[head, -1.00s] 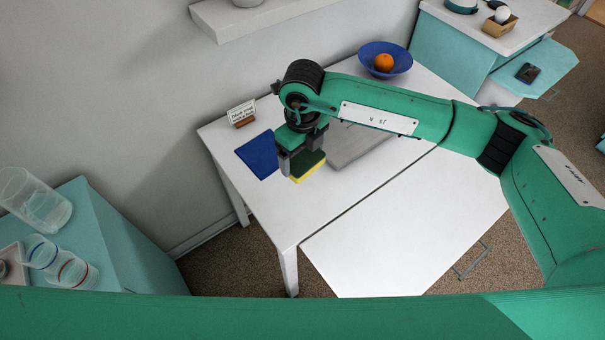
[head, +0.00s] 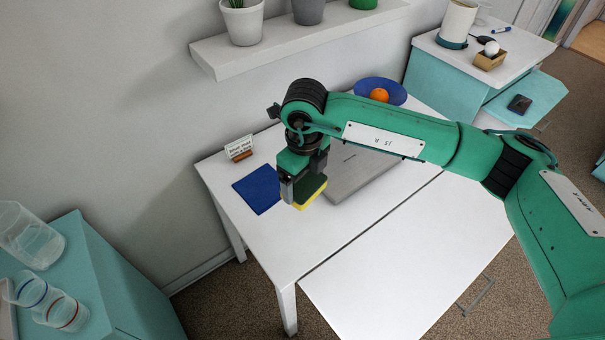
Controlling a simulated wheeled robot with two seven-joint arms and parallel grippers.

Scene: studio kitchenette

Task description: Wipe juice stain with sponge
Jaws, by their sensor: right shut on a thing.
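My right gripper (head: 300,194) is shut on a sponge (head: 311,195), which has a dark green upper side and a yellow lower side. The gripper points down over the white table (head: 370,230), between a blue flat item and a grey laptop. I cannot tell whether the sponge touches the tabletop. No juice stain shows on the visible table surface; the gripper and arm hide part of it. My left gripper is not in view.
The blue flat item (head: 257,190) and a small sign (head: 239,149) lie left of the gripper. The laptop (head: 365,178) and a blue bowl (head: 396,92) with an orange (head: 379,95) are right. The table's front is clear.

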